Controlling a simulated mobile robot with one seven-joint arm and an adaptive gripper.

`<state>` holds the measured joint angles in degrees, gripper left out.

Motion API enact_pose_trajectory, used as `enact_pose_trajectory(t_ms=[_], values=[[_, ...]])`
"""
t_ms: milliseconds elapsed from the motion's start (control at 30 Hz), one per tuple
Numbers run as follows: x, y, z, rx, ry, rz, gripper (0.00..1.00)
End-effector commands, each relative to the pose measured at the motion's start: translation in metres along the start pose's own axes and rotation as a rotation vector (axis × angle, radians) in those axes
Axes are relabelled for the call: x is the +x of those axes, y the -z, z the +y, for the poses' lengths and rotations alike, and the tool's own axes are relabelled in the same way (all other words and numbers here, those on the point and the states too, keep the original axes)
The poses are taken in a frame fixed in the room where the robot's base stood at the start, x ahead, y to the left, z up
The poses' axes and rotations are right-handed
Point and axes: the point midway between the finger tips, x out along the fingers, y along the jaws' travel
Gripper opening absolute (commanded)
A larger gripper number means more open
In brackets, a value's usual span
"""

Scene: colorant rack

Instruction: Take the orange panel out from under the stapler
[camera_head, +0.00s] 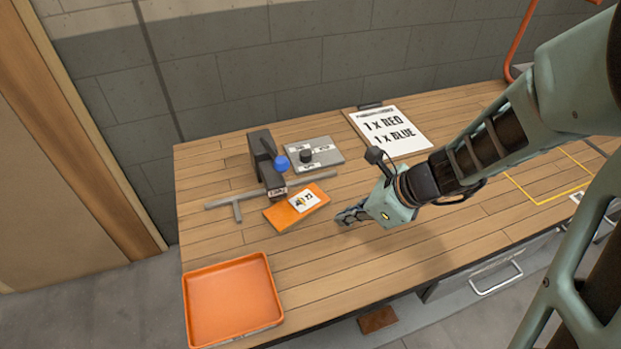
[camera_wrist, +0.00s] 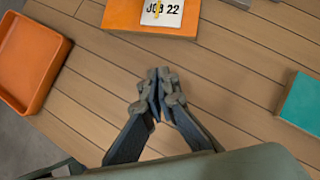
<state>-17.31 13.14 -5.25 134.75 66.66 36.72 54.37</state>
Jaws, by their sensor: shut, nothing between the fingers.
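The orange panel (camera_head: 283,217) lies flat on the wooden bench, with a white label on top. It also shows at the top of the wrist view (camera_wrist: 120,14), where the label reads "JOB 22". The dark grey stapler (camera_head: 262,160), with a blue knob, stands upright just behind the panel, its front end at the panel's back edge. I cannot tell whether any of the panel is under it. My gripper (camera_head: 347,217) is to the right of the panel, apart from it. In the wrist view its fingertips (camera_wrist: 160,76) are together and empty over bare boards.
An orange tray (camera_head: 228,258) is at the front left. A grey plate (camera_head: 323,153) with a black knob and a grey metal bar (camera_head: 235,198) are near the stapler. A clipboard (camera_head: 405,143) lies at the back. A teal block (camera_wrist: 302,105) is at the wrist view's right.

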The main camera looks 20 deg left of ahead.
Motion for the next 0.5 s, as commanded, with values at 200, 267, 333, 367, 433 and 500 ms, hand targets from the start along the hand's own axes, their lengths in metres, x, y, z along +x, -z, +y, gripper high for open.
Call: enact_pose_trajectory(t_ms=[200, 267, 333, 367, 433, 500], values=[[0.014, -0.018, 0.003, 0.021, -0.011, -0.005, 0.00], [0.020, -0.028, 0.004, 0.021, -0.012, -0.006, 0.00], [0.029, -0.040, 0.003, 0.020, -0.011, -0.005, 0.00], [0.033, -0.045, 0.003, 0.019, -0.012, -0.005, 0.00], [0.042, -0.059, 0.003, 0.018, -0.011, -0.005, 0.00], [0.050, -0.071, 0.003, 0.019, -0.011, -0.005, 0.00]])
